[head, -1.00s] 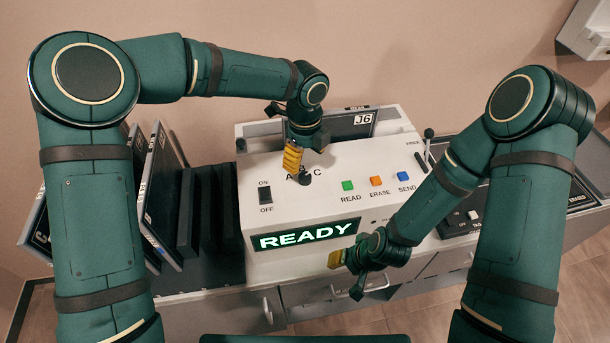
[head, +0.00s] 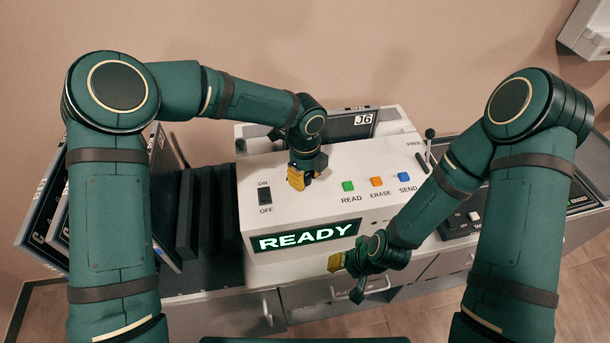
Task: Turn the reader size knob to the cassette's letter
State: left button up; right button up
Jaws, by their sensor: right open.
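The white reader (head: 300,215) stands in the middle with a green-lit READY display (head: 305,236). My left gripper (head: 299,181) points down at the reader's top, over the spot of the size knob. It hides the knob and the letters around it, and I cannot tell whether its fingers touch or grip the knob.
An ON/OFF switch (head: 265,195) is left of my left gripper. READ (head: 348,186), ERASE (head: 377,182) and SEND (head: 404,177) buttons are to its right. Dark cassettes stand in a rack (head: 213,265) at left. A dark console (head: 470,215) is at right.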

pick_arm(q)
grip_shut()
jog(key=n+b, duration=0.2)
jog(key=n, duration=0.3)
jog(key=shift+n, duration=0.4)
jog(key=n+b, duration=0.1)
jog(key=n, duration=0.5)
jog(key=n+b, duration=0.1)
jog(key=n, duration=0.5)
jog(key=shift+n, duration=0.3)
jog(key=n, duration=0.5)
jog(key=shift+b, duration=0.3)
jog(key=shift+n, duration=0.4)
